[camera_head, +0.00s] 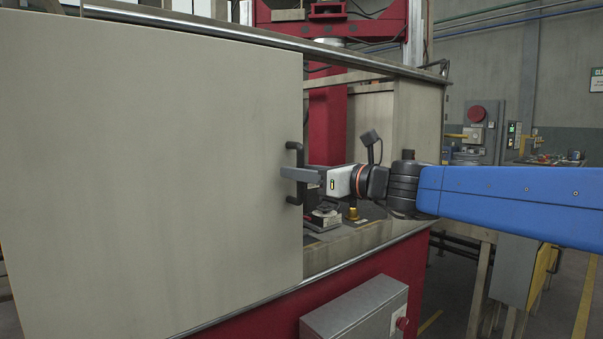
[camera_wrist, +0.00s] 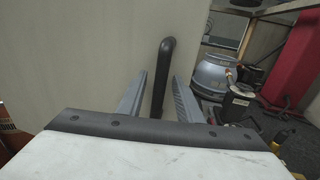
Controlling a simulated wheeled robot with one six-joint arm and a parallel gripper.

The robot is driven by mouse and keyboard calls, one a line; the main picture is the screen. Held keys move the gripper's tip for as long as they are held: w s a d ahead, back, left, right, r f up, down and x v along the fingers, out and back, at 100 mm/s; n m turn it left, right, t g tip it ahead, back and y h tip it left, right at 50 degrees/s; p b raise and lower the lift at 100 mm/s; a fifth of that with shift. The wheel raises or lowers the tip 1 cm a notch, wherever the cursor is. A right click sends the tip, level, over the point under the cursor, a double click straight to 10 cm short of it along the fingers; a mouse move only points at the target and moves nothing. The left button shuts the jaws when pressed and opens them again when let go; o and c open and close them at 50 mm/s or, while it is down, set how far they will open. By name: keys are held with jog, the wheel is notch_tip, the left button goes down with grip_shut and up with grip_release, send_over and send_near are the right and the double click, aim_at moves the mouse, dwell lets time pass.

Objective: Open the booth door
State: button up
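The booth door (camera_head: 150,160) is a large, flat beige panel filling the left of the head view. To the right of its edge, the booth interior shows through a gap. A black bar handle (camera_head: 294,150) stands upright near the door's right edge. My gripper (camera_head: 292,174) is at the handle. In the wrist view, the handle (camera_wrist: 163,70) rises between the two grey fingers of my gripper (camera_wrist: 159,76), which are apart with space visible beside the bar. The handle's lower part is hidden by my gripper there. The door (camera_wrist: 80,50) also fills the wrist view's left side.
Inside the booth are a red column (camera_head: 328,115) and small fixtures (camera_head: 323,218). A metal rail (camera_head: 240,33) runs along the top. A grey control box (camera_head: 355,308) with a red button juts out below, on the red base. The floor at right is partly clear.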

jog(key=shift+d, duration=0.1)
jog(key=v, duration=1.7)
jog(key=shift+s, duration=0.15)
jog(key=shift+f, duration=0.1)
jog(key=s+d+f+n+g+h, duration=0.1)
jog(key=s+f+n+g+h, duration=0.4)
jog(key=f, duration=0.6)
jog(key=s+f+n+h, duration=0.1)
jog(key=s+f+n, duration=0.3)
jog(key=f+n, duration=0.55)
jog(key=s+d+f+n+g+h, duration=0.1)
jog(key=s+d+f+n+h, duration=0.2)
jog(key=d+f+n, duration=0.3)
jog(key=s+d+f+n+g+h, duration=0.1)
jog(key=s+d+f+n+h, duration=0.3)
jog(key=f, duration=0.6)
jog(key=shift+s+d+f+n, duration=0.2)
jog(key=shift+s+d+n, duration=0.45)
jog(key=shift+d+n, duration=0.55)
